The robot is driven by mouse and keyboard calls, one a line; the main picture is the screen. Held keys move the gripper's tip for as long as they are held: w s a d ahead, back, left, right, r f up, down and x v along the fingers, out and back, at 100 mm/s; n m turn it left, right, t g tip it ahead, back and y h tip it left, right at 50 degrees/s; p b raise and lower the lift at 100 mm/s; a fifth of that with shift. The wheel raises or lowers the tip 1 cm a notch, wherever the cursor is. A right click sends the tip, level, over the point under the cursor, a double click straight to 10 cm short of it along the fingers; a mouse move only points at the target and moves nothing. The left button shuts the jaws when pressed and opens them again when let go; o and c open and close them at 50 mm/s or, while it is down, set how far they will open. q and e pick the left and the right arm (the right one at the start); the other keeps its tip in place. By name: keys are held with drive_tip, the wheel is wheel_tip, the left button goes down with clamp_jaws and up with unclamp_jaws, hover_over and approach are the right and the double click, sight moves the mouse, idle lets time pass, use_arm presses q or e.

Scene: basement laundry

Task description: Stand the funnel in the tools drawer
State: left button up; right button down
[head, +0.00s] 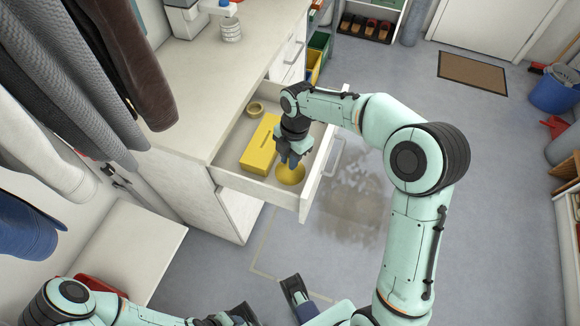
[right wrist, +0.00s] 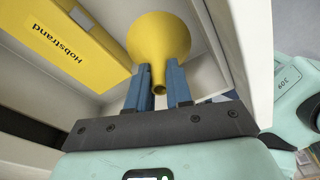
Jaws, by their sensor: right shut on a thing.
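The yellow funnel (head: 290,175) is inside the open tools drawer (head: 256,188), near its front corner. Its spout points up to my right gripper and its wide mouth faces down. My right gripper (head: 293,157) is shut on the spout, one blue finger on each side. In the right wrist view the funnel (right wrist: 158,45) shows between the fingers (right wrist: 159,85). Whether its rim touches the drawer floor I cannot tell. My left gripper (head: 271,303) is at the bottom edge, fingers wide apart, empty and away from the drawer.
A yellow box (head: 260,147), labelled Hobstrand in the right wrist view (right wrist: 70,48), lies in the drawer beside the funnel. A yellowish ring (head: 256,108) lies farther back. Dark clothes (head: 120,55) hang at the left.

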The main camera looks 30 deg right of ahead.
drive_tip(key=shift+f+b, duration=0.3)
drive_tip(key=shift+f, duration=2.1)
drive_tip(key=shift+f, duration=0.1)
drive_tip(key=c, duration=1)
unclamp_jaws()
drive_tip(key=r, duration=0.4)
drive_tip(key=d+r+p, duration=0.1)
drive_tip(key=r, duration=0.3)
drive_tip(key=r+p, duration=0.1)
drive_tip(key=r, duration=0.3)
drive_tip(key=shift+w+d+r, duration=0.1)
drive_tip(key=shift+w+d, duration=0.1)
